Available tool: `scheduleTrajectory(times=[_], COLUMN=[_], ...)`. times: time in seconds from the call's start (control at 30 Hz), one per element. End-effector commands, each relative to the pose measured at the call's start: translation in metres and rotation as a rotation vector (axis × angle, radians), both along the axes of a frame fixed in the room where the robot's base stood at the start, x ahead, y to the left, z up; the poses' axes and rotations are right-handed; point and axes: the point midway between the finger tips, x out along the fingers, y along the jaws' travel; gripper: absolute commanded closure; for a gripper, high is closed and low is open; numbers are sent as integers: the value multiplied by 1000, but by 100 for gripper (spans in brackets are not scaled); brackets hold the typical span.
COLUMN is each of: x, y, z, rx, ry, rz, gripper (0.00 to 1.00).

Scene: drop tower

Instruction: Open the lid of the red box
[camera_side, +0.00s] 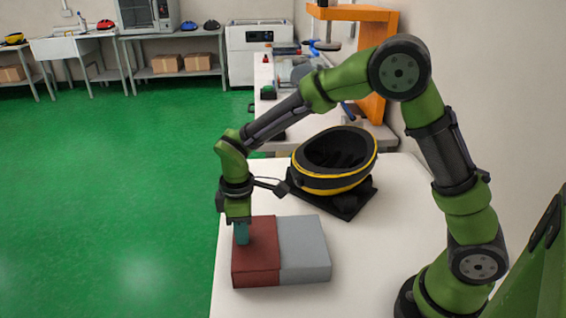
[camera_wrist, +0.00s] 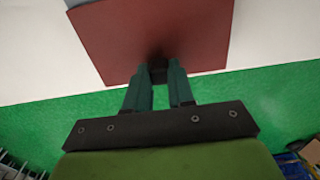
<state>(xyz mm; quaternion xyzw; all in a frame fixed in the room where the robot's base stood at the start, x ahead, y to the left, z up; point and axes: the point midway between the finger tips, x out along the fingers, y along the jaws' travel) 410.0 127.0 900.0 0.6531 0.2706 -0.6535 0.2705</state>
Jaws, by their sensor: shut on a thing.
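The red box (camera_side: 257,266) stands on the white table, joined side by side with a grey box. Its red lid (camera_wrist: 155,35) looks flat and closed in the side view; a slight lift would be hard to tell. A small dark knob (camera_wrist: 157,73) shows near the lid's edge in the wrist view. My gripper (camera_side: 241,234) points down at the lid's far left part. In the wrist view my gripper (camera_wrist: 158,80) has its two teal fingers shut on the dark knob. The box's inside is hidden.
The grey box (camera_side: 304,250) touches the red box on its right. A black and yellow bowl-like shell (camera_side: 334,162) on a dark base stands behind. The white table (camera_side: 390,210) is bare to the right, and its left edge runs close beside the red box.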

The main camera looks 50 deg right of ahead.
Motion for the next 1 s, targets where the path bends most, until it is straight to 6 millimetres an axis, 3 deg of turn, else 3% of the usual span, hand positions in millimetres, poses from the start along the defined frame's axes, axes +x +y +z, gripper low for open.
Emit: scheduleTrajectory(times=[0.4, 0.8, 0.83, 1.0], x=[-59, -67, -67, -67], y=[-61, -68, -68, -68], z=[2, 2, 2, 1], rx=[0, 1, 1, 1], ry=[-4, -5, -5, -4], rz=[-2, -1, 0, 0], gripper=[100, 100, 76, 51])
